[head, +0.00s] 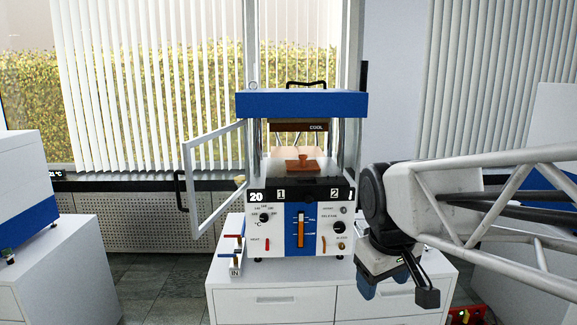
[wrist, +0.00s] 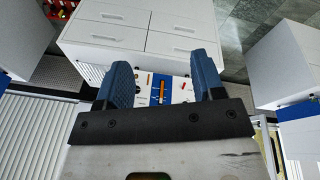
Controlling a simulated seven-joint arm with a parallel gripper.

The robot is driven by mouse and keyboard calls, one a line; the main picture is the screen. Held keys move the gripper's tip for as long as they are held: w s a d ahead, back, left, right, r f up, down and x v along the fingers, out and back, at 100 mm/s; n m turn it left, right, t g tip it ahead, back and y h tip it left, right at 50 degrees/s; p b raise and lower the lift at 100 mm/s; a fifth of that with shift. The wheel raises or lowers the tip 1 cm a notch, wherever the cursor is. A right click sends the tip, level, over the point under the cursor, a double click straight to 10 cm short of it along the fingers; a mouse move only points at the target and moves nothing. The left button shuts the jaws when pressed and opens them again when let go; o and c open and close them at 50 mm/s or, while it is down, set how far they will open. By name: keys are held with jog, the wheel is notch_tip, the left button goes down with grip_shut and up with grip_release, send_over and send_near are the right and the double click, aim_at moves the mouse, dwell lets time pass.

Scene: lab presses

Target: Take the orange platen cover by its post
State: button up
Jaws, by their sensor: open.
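The orange platen cover (head: 302,166) lies on the lower platen inside the press (head: 300,105). Its short post (head: 303,158) stands upright in the middle. The press's door (head: 214,180) is swung open to the left. My gripper (head: 398,290) is open and empty, in front of and to the right of the press, lower than the cover. In the wrist view my gripper's two blue fingers (wrist: 163,85) are spread wide, with the press's front panel (wrist: 165,90) seen between them. The cover is not visible in the wrist view.
The press stands on a white drawer cabinet (head: 290,300). A dark upper platen (head: 299,125) marked COOL hangs above the cover, leaving a limited gap. Small valve handles (head: 238,255) are at the cabinet's left. Another blue-and-white machine (head: 25,190) stands at far left.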

jog(key=w+a+r+n, duration=0.1)
jog(key=w+r+n, duration=0.55)
jog(key=w, duration=0.85)
notch_tip(320, 180, up, 6)
jog(key=n+h, duration=0.3)
jog(key=n, duration=1.2)
send_over(303, 155)
jog(key=s+a, duration=0.1)
jog(key=a, duration=0.1)
jog(key=shift+s+a+r, duration=0.1)
jog(key=shift+s+r, duration=0.05)
jog(key=shift+r, duration=0.05)
jog(key=shift+x, duration=1.35)
jog(key=shift+x, duration=2.6)
